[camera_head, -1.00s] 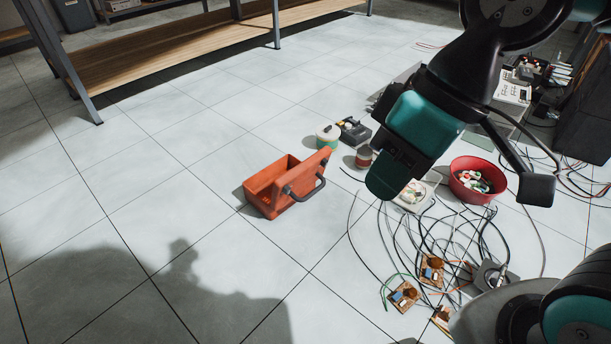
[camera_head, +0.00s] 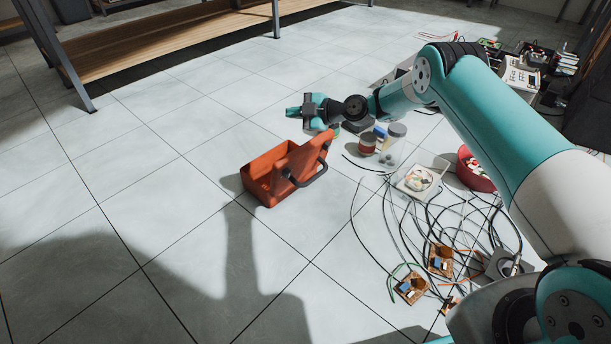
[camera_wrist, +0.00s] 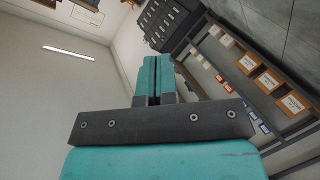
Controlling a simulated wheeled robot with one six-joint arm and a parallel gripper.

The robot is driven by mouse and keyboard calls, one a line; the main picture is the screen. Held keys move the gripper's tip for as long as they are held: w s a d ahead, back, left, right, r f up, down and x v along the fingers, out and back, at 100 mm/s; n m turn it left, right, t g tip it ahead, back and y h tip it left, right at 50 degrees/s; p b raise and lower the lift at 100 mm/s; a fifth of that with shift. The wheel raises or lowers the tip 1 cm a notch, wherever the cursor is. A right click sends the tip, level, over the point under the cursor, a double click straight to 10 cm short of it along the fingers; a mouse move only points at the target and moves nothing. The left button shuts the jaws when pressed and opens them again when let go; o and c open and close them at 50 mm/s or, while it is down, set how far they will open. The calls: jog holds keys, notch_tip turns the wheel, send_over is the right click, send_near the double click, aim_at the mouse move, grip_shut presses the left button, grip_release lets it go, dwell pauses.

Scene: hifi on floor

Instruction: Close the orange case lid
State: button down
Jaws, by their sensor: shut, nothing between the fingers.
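The orange case (camera_head: 262,197) sits open on the tiled floor at the picture's middle. Its lid (camera_head: 312,155) stands up on the right side, with a dark handle (camera_head: 308,180) on its outer face. My gripper (camera_head: 290,112) shows just above the case and lid in the head view, its teal fingers pointing left. A gap to the lid is hard to judge, as my wrist overlaps the lid's top edge. In the wrist view, the teal fingers (camera_wrist: 157,66) are together and empty. The case is not seen there.
Jars (camera_head: 392,135) and a white tray (camera_head: 420,181) stand right of the case, with a red bowl (camera_head: 474,172) beyond. Tangled cables and small circuit boards (camera_head: 410,288) lie at the lower right. A wooden shelf (camera_head: 170,45) is behind. Floor left of the case is clear.

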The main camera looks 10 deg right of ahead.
jog(key=s+d+f+n+t+b, duration=0.1)
jog(key=d+f+t, duration=0.15)
jog(key=f, duration=0.45)
jog(key=d+f+n+t+b, duration=0.1)
jog(key=d+f, duration=0.2)
jog(key=f, duration=0.5)
jog(key=n+t+h+b, duration=0.1)
jog(key=t+b, duration=0.5)
jog(key=b, duration=0.3)
send_near(300, 165)
jog(key=x, duration=0.6)
jog(key=shift+w+f, duration=0.15)
jog(key=shift+f, duration=0.25)
jog(key=shift+w+a+r, duration=0.25)
jog(key=shift+w+r, duration=0.1)
jog(key=shift+w, duration=0.2)
jog(key=shift+a+r, duration=0.1)
